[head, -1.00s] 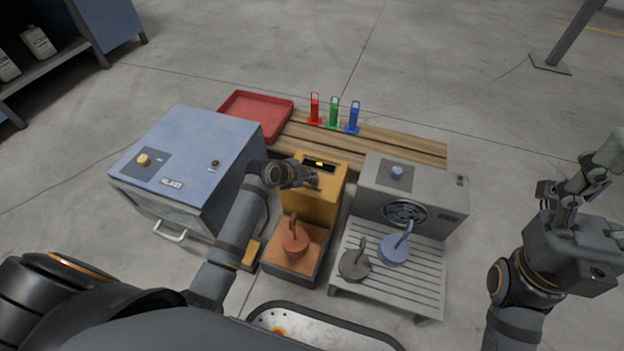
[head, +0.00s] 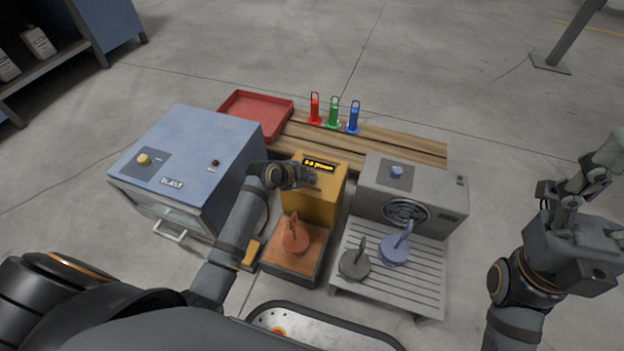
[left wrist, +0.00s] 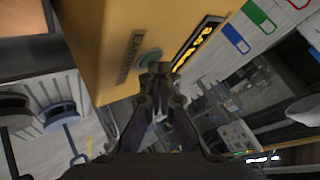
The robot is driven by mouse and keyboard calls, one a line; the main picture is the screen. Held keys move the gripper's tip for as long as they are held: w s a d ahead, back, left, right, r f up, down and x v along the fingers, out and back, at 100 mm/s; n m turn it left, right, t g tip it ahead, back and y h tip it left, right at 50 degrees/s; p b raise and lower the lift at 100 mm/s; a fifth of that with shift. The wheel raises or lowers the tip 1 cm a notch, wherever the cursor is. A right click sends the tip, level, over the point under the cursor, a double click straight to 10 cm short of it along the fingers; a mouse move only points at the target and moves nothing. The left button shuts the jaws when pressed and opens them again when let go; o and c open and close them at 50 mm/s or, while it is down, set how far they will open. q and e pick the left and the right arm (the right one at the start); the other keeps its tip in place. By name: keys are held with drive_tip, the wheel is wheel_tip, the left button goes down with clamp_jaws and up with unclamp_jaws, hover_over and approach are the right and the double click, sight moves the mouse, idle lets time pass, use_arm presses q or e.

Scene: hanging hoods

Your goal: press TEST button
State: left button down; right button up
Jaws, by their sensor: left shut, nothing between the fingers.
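The yellow tester box (head: 312,205) stands between the blue cabinet and the grey unit. A dark display (head: 319,165) on it shows lit yellow text, which is too small to read surely. In the left wrist view a round grey-green button (left wrist: 150,57) is on the yellow face, next to a dark label (left wrist: 131,52). My left gripper (head: 312,178) is shut and empty. In the left wrist view its fingertips (left wrist: 158,68) are at the button's edge and partly cover it; contact cannot be told. My right gripper (head: 590,180) is raised at the far right; its jaw state is unclear.
The blue BLAST cabinet (head: 205,150) is left of the box. The grey fan unit (head: 440,190) and slatted rack (head: 425,285) are right. An orange-brown handled disc (head: 295,240) sits before the box. A red tray (head: 250,98) and coloured tags (head: 333,118) are behind.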

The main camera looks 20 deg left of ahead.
idle(0.3)
use_arm(q)
drive_tip(key=shift+r+p, duration=0.75)
drive_tip(key=shift+p, duration=0.25)
wheel_tip(320, 180, up, 5)
drive_tip(key=p, duration=0.5)
drive_tip(key=shift+r+p, duration=0.15)
drive_tip(key=shift+p, duration=0.2)
